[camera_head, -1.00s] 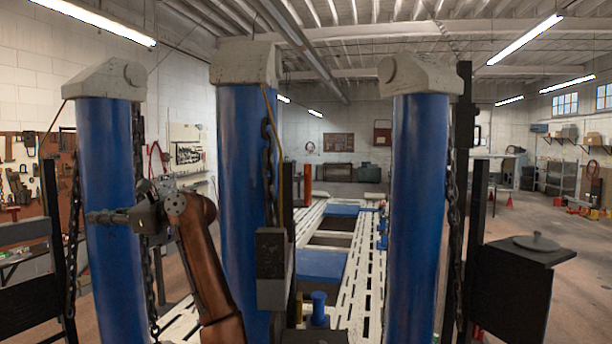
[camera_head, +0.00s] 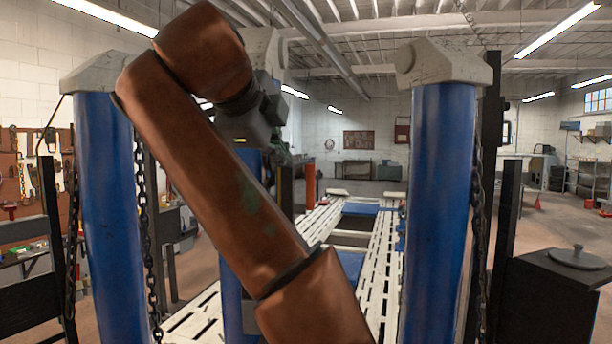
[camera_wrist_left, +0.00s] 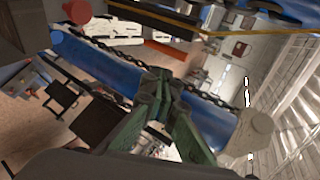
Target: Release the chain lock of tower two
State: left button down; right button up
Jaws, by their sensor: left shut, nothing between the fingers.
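Three blue towers with pale caps stand in the head view: a left one (camera_head: 107,210), a middle one (camera_head: 231,300) largely hidden behind my left arm, and a right one (camera_head: 432,200). No label shows which is tower two. Dark chains hang beside the left tower (camera_head: 141,190) and the right tower (camera_head: 476,190). My left gripper (camera_head: 279,151) is at the upper part of the middle tower, shut and empty. Its green fingers (camera_wrist_left: 158,88) lie across a blue tower and dark chain (camera_wrist_left: 100,48) in the left wrist view; contact cannot be told. The lock itself is not clearly visible.
A pale slotted ramp (camera_head: 386,255) runs back between the towers. A dark box with a round lid (camera_head: 577,257) stands at the right. Tool boards and a bench are at the left. The floor at the far right looks open.

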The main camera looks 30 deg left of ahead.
pick_arm(q)
send_near(308, 181)
jog(key=p+x, duration=0.1)
jog(key=x, duration=0.1)
jog(key=p+x, duration=0.2)
jog(key=x, duration=0.1)
jog(key=shift+s+d+f, duration=0.1)
jog(key=shift+f, duration=0.15)
jog(key=shift+w+f+p, duration=0.1)
jog(key=shift+w+p, duration=0.4)
jog(key=shift+w, duration=0.2)
pick_arm(e)
jog(key=r, duration=0.1)
jog(key=s+r, duration=0.1)
jog(key=r, duration=0.1)
jog(key=shift+s+d+r, duration=0.1)
jog(key=shift+s+r, duration=0.25)
jog(key=shift+r, duration=0.05)
jog(key=shift+w, duration=0.1)
pick_arm(q)
jog(key=shift+a, duration=0.25)
